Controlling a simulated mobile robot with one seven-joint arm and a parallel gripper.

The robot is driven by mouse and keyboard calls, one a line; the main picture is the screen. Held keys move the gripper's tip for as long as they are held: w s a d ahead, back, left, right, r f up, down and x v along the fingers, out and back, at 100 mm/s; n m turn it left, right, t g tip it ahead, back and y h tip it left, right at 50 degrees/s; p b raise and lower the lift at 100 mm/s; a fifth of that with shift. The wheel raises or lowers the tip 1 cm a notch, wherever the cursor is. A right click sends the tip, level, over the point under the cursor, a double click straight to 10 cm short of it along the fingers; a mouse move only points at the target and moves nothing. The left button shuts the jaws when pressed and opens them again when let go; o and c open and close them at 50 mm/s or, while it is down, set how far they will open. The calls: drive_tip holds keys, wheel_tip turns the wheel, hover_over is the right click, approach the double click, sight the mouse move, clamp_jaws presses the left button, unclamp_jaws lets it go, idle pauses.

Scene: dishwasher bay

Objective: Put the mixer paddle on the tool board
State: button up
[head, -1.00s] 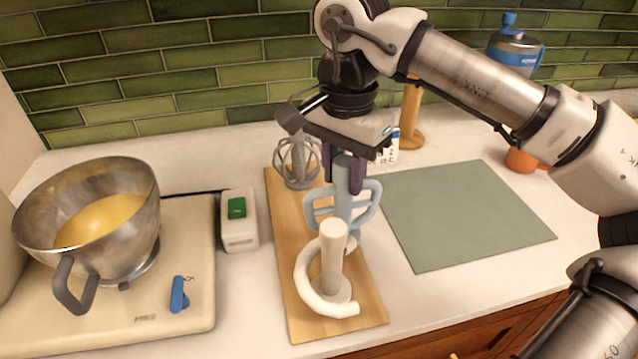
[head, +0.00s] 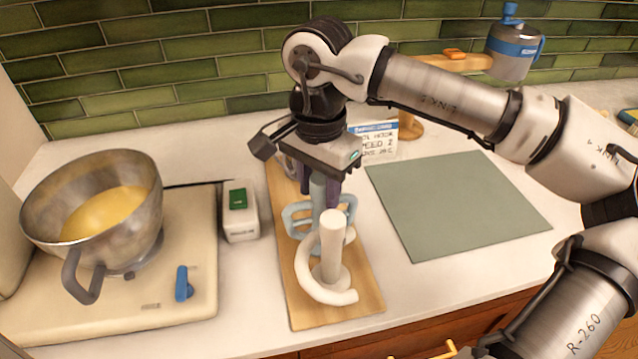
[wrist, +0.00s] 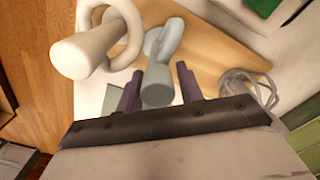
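The mixer paddle (head: 298,215) is light blue, with open side loops and a thick upright handle. My gripper (head: 319,188) points down with its dark fingers on both sides of this handle and is shut on it. The handle also shows between the fingers (wrist: 158,90) in the wrist view. The paddle is over the wooden tool board (head: 355,277), behind the white dough hook (head: 331,250), which hides its lower end. I cannot tell whether it touches the board. The wire whisk (wrist: 250,88) shows beside the right finger in the wrist view; my gripper mostly hides it in the head view.
The mixer bowl (head: 140,215) with yellow contents stands at left on a cream base (head: 130,310) with a blue lever. A small white box (head: 240,215) with a green top stands left of the board. A grey-green mat (head: 455,205) at right is clear. A label card (head: 375,142) stands behind.

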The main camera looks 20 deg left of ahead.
drive_tip(key=shift+o, duration=1.3)
drive_tip(key=shift+r, duration=0.15)
wheel_tip(320, 180, up, 12)
drive_tip(key=b, duration=0.1)
drive_tip(key=shift+b, duration=0.3)
